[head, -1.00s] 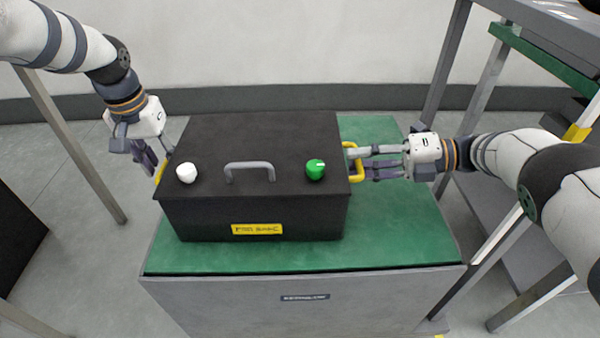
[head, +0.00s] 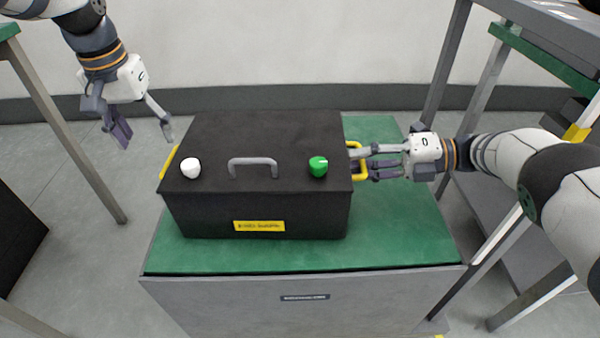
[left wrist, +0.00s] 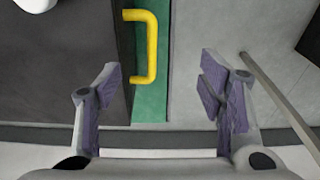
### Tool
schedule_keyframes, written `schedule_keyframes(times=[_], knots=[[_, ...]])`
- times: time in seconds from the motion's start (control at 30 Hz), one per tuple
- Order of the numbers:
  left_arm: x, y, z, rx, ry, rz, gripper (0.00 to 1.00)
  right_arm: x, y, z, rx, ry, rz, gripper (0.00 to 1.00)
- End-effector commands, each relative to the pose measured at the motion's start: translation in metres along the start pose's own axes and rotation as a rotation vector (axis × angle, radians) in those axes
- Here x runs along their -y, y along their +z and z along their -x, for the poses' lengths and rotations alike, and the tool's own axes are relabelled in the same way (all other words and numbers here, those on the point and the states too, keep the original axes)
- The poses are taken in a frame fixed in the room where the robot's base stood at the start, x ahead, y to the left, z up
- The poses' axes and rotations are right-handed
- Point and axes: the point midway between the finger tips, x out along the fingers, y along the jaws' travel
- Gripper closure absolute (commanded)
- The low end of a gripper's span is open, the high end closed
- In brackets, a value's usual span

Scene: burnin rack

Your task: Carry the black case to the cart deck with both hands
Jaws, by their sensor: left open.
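The black case (head: 290,215) sits upright on the green top (head: 400,235) of a grey stand. It has a grey top handle (head: 252,162), a white knob (head: 190,168), a green knob (head: 318,166) and a yellow label. My left gripper (head: 145,132) is open and empty, above and left of the case's left yellow handle (head: 170,161). In the left wrist view this handle (left wrist: 152,50) lies beyond the open fingers, apart from them. My right gripper (head: 362,163) has its fingers at the right yellow handle (head: 362,173); whether they grip it is unclear.
A grey frame (head: 450,60) with green-edged shelves (head: 545,65) stands close on the right. A post of another green-topped table (head: 60,130) is at the left. A dark box (head: 15,235) stands at the lower left. The floor between it and the stand is clear.

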Motion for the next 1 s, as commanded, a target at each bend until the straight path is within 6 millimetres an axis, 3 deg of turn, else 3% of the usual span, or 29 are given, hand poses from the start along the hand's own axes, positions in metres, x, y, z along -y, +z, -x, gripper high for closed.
schedule_keyframes(times=[0.23, 0.27, 0.4, 0.43, 0.77, 1.0], knots=[[0.001, 0.001, 0.002, 0.002, -0.003, 0.001, 0.37, -0.001, 0.001, 0.001, 0.002, 0.001, 0.002, 0.69], [0.002, 0.001, 0.002, 0.002, -0.003, 0.001, 0.37, -0.001, 0.001, 0.001, 0.002, 0.001, 0.002, 0.65], [0.002, 0.001, 0.002, 0.002, -0.003, 0.001, 0.37, -0.001, 0.001, 0.001, 0.002, 0.001, 0.001, 0.33], [0.002, 0.001, 0.002, 0.002, -0.003, 0.001, 0.37, -0.001, 0.001, 0.001, 0.002, 0.001, 0.001, 0.31], [0.002, 0.001, 0.002, 0.002, -0.004, 0.001, 0.37, -0.005, 0.002, 0.002, 0.002, 0.000, 0.001, 0.31], [0.002, 0.001, 0.002, 0.002, -0.004, 0.001, 0.37, -0.059, 0.011, 0.013, 0.004, 0.000, 0.005, 0.31]])
